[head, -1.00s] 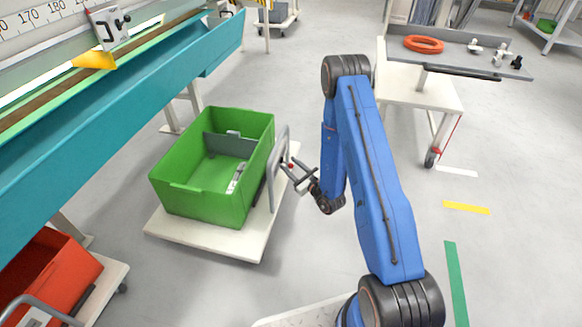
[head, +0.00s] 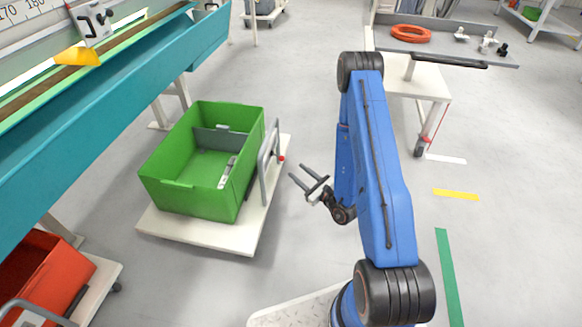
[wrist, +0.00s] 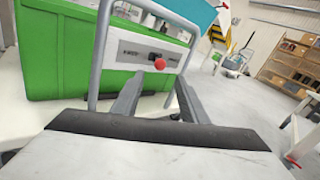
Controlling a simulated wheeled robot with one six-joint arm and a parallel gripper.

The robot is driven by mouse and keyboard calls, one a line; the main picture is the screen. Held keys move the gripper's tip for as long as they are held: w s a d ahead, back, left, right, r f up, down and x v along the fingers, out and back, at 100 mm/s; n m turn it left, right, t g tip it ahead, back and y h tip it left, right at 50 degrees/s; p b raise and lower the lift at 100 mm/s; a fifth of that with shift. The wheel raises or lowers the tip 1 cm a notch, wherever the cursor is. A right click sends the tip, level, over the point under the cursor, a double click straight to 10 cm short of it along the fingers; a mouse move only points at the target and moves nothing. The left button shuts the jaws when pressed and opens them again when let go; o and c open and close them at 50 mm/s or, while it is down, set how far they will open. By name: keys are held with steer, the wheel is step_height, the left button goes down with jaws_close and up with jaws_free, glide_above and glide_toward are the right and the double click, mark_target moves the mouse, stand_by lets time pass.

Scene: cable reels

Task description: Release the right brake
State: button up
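A white trolley (head: 204,234) with a grey tubular handle (head: 265,172) carries a green crate (head: 195,208). A red knob (head: 282,158) sits at the handle's right side. In the wrist view the knob (wrist: 160,64) shows in front of a label plate (wrist: 149,55) with markings too small to read, framed by the handle (wrist: 101,50). I take this knob to be the right brake. My gripper (head: 297,171) is open and empty, just right of the handle and apart from the knob. In the wrist view its two fingers (wrist: 160,82) point at the knob, one on each side.
A second trolley with a red crate (head: 50,262) stands at the lower left. A teal bench (head: 110,110) runs along the left. A white table (head: 437,84) with an orange ring (head: 411,34) stands at the back right.

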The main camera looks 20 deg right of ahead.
steer(key=shift+v, duration=2.85)
